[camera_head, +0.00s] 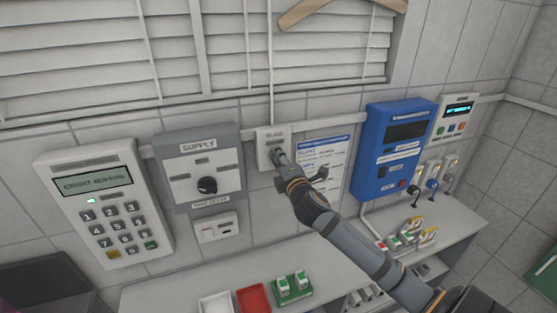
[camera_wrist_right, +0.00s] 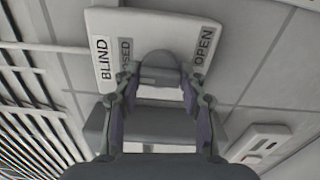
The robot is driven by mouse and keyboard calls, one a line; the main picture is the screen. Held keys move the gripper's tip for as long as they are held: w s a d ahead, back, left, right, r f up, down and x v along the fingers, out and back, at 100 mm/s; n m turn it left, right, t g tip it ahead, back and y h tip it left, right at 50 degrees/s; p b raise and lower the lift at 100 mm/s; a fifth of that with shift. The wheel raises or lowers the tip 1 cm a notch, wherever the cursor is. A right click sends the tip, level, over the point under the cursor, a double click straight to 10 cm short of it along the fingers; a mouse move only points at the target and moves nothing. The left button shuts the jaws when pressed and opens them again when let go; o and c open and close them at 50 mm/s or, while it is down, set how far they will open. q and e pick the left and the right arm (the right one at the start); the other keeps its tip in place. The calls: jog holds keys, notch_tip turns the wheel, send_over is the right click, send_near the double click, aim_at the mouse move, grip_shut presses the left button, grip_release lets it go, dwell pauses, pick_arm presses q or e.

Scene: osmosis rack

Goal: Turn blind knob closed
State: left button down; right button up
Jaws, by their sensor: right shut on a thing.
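The blind panel (camera_head: 266,134) is a small light plate on the wall below the window. In the right wrist view the panel (camera_wrist_right: 150,25) carries the labels BLIND, OPEN and one partly hidden that ends in "OSED". The grey blind knob (camera_wrist_right: 158,62) sits on the panel between these labels. My right gripper (camera_head: 279,158) reaches the panel in the head view and covers the knob there. In the wrist view the right gripper (camera_wrist_right: 160,82) has a finger on each side of the knob and is shut on it. My left gripper is not in view.
Slatted blinds (camera_head: 190,50) hang above the panel, with a wooden hanger (camera_head: 320,12) near the top. A SUPPLY box (camera_head: 225,145) is to the left, a keypad unit (camera_head: 100,205) further left. A poster (camera_head: 335,150) and a blue box (camera_head: 375,130) are to the right. Counters lie below.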

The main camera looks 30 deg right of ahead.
jog(key=shift+f, duration=0.1)
dwell(0.4)
jog(key=o, duration=1.2)
jog(key=shift+c, duration=0.2)
jog(key=v, duration=0.7)
jog(key=shift+s+a, duration=0.15)
jog(key=shift+s, duration=0.05)
